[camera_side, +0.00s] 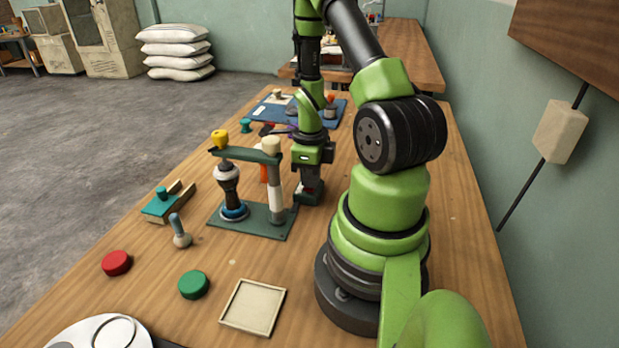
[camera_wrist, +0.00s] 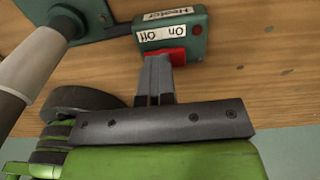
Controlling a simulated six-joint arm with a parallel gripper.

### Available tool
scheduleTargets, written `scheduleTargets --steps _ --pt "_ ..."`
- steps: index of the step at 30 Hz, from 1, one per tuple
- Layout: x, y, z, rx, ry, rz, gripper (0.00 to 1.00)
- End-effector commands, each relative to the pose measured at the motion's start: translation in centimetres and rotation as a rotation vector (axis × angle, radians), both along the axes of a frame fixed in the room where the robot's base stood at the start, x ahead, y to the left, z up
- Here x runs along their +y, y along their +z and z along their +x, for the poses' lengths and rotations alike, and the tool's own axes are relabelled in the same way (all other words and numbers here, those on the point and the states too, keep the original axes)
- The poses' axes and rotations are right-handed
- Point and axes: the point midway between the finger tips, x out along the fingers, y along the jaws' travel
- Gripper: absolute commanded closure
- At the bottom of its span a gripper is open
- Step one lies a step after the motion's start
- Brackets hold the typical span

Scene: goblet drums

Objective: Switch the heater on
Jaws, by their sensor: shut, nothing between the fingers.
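The heater switch box (camera_wrist: 153,32) is a small dark green box with a "Heater" label and an "On Off" label. It stands on the wooden table and also shows in the side view (camera_side: 312,196), partly behind my gripper. A red rocker (camera_wrist: 178,57) sits on the box, beside the labels. My gripper (camera_wrist: 157,62) is shut and empty, its tips at the rocker on the side nearer the word "Off". The tips hide part of the rocker. I cannot tell whether they touch it or which way it is tilted. In the side view my gripper (camera_side: 311,182) points down at the box.
A green stand (camera_side: 250,222) holding a goblet-shaped drum body (camera_side: 228,180) and a pale post (camera_side: 274,172) is close left of the gripper. A blue mat (camera_side: 275,110) with small parts lies behind. Red (camera_side: 117,263) and green (camera_side: 193,284) discs and a square tray (camera_side: 253,306) lie in front.

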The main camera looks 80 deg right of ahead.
Motion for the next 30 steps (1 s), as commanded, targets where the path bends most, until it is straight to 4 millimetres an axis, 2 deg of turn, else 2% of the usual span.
scheduleTargets --steps 1,3,13,17,20,30 --pt "-0.9 -0.1 0.1 -0.012 -0.011 -0.016 1.0" --pt "-1.0 -0.1 0.1 -0.011 -0.011 -0.015 1.0" --pt "-1.0 0.1 0.1 -0.011 -0.009 -0.015 1.0" --pt "-1.0 1.0 0.1 -0.012 -0.009 -0.016 1.0" --pt "-1.0 2.5 0.1 -0.013 -0.011 -0.018 1.0" --pt "-1.1 9.6 0.1 -0.013 -0.011 -0.019 1.0"
